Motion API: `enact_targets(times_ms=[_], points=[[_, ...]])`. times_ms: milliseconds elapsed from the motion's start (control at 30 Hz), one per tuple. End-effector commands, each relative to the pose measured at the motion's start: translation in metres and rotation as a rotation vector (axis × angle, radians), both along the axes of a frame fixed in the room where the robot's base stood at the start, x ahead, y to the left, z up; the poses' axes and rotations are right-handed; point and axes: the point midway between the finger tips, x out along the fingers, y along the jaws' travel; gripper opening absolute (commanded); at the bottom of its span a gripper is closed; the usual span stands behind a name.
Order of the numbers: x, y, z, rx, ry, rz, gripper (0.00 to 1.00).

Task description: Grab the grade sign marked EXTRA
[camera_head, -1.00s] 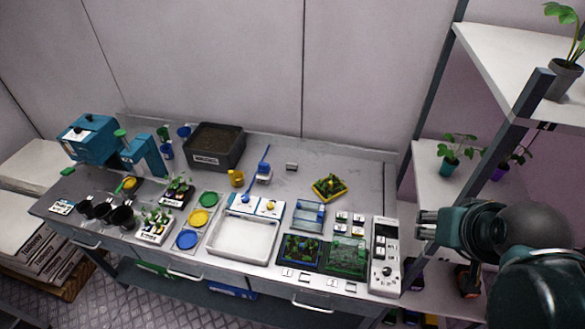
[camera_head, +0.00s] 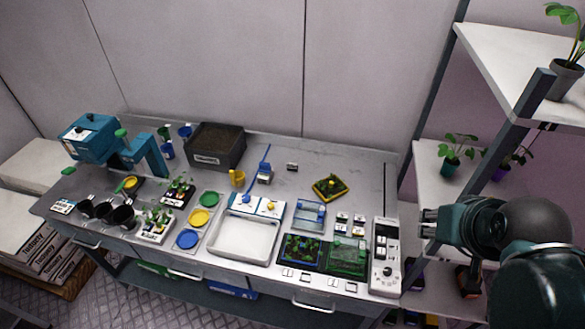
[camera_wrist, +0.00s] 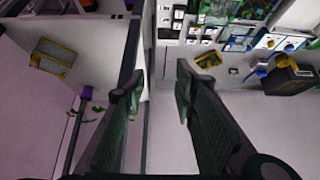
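Several small white-and-dark cards (camera_head: 341,219) stand in a cluster on the bench, left of the grey panel device. They also show in the wrist view (camera_wrist: 179,14) at the top. Their lettering is too small to read, so I cannot tell which is marked EXTRA. One more small card-like block (camera_head: 292,166) sits alone farther back. My gripper (camera_head: 428,222) is right of the bench, beside the shelf rack. In the wrist view my gripper (camera_wrist: 158,88) has its fingers wide apart with nothing between them.
A grey panel device (camera_head: 385,258) stands at the bench's right end, between the cards and my gripper. The rack's dark upright post (camera_head: 520,115) and shelf (camera_head: 430,180) with potted plants are close to my arm. A yellow-edged tray (camera_head: 328,187) lies behind the cards.

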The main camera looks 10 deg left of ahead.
Motion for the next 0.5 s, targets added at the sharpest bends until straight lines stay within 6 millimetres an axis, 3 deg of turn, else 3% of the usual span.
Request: enact_targets(times_ms=[267, 500], points=[[0.026, 0.01, 0.014, -0.031, 0.029, 0.068, 0.28], [0.06, 0.025, 0.028, -0.073, 0.067, 0.16, 0.28]])
